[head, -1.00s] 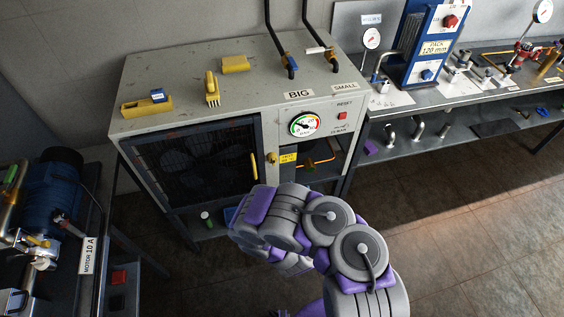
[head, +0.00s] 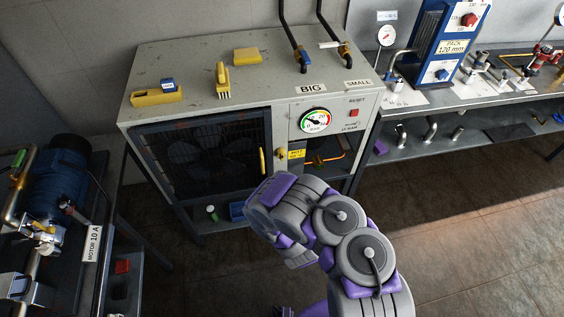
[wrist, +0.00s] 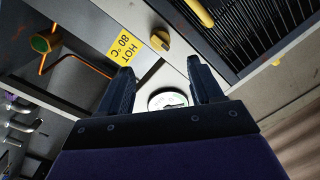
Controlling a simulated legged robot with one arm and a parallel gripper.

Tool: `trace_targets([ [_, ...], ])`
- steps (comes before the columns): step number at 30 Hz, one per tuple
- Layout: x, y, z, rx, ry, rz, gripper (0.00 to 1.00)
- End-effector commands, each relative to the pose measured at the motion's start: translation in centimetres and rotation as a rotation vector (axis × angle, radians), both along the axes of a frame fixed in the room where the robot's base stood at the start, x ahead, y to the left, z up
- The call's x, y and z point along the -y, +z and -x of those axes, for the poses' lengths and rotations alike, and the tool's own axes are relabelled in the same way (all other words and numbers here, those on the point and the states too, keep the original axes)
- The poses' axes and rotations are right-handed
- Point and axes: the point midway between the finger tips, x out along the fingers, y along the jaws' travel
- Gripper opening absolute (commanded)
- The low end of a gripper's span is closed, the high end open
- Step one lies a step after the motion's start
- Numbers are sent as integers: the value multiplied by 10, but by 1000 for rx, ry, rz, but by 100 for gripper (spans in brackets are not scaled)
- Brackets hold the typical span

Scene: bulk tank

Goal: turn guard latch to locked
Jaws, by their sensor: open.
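The guard latch (head: 282,155) is a small yellow knob on the cabinet front, between the dark mesh guard door (head: 205,155) and the yellow hot label (head: 297,154). In the wrist view the yellow latch (wrist: 160,40) sits beyond my fingertips, beside the hot label (wrist: 125,47). My gripper (wrist: 161,68) is open and empty, its two dark fingers apart. A white gauge face (wrist: 167,99) shows in the gap between them. The fingers do not appear to touch the latch. In the head view my arm hides the gripper.
The door has a yellow handle (head: 262,160). A pressure gauge (head: 314,121) and a red reset button (head: 353,113) are on the cabinet front. A blue motor (head: 60,180) stands at left, a workbench (head: 470,115) at right. The floor at lower right is clear.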

Motion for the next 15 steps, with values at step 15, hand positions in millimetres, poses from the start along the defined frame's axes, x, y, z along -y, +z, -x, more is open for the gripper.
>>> trace_targets([
  [15,-32,-2,-88,5,0,-1,65],
])
